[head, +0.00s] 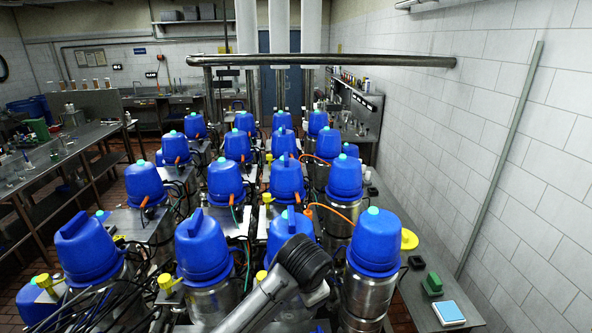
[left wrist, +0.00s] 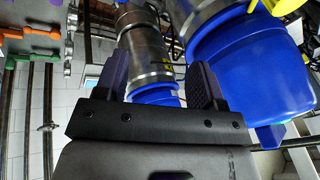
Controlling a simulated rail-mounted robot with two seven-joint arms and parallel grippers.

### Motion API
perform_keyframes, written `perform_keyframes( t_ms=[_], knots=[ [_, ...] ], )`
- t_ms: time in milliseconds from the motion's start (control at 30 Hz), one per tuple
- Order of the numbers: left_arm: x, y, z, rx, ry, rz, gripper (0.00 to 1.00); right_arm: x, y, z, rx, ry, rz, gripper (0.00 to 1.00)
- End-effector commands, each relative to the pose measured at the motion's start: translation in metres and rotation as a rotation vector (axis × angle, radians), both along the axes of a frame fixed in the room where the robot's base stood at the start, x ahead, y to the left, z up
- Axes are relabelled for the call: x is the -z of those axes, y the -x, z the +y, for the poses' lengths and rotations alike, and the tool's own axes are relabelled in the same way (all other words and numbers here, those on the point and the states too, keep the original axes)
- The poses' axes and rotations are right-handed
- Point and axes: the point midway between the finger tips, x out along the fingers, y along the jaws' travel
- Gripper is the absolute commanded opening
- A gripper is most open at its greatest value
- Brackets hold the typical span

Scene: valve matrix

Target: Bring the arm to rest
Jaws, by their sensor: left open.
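My left gripper (left wrist: 160,78) shows in the left wrist view with its two dark fingers apart. I see nothing held between them. Beyond the fingers, a steel valve body with a blue cap (left wrist: 158,94) appears upside down. A larger blue cap (left wrist: 250,70) is close on the right of that view; I cannot tell if the gripper touches it. In the head view one of my arms comes in from the bottom, its black ribbed joint among the front blue caps. Its fingers are not visible there. My right gripper is not seen.
Rows of steel valves with blue caps (head: 203,245) fill the middle. A front right blue cap (head: 374,240) stands close beside my arm. Cables and yellow handles (head: 168,283) lie among them. A bench (head: 412,300) runs along the white tiled wall (head: 500,130).

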Motion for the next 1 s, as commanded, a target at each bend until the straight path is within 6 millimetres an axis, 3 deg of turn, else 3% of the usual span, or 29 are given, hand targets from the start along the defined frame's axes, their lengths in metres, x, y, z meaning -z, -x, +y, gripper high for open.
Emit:
perform_keyframes(
  t_ms=[233, 333, 433, 567, 667, 800, 1000],
  knots=[
    [-0.11, 0.011, -0.003, -0.096, 0.241, -0.358, 0.63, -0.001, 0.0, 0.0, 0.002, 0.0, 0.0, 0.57],
    [-0.139, 0.025, 0.011, -0.148, 0.364, -0.47, 0.63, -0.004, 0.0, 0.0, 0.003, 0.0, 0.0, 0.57],
    [-0.149, 0.044, 0.038, -0.223, 0.486, -0.553, 0.63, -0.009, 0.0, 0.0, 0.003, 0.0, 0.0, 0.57],
    [-0.134, 0.073, 0.084, -0.338, 0.591, -0.608, 0.63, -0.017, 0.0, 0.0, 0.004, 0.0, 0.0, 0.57],
    [-0.11, 0.096, 0.119, -0.422, 0.623, -0.617, 0.63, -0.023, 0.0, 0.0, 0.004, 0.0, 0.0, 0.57],
    [-0.067, 0.133, 0.162, -0.54, 0.624, -0.585, 0.63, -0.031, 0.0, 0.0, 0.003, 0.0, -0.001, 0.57],
    [0.004, 0.196, 0.206, -0.681, 0.567, -0.46, 0.63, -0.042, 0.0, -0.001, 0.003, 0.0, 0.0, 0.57]
  ],
)
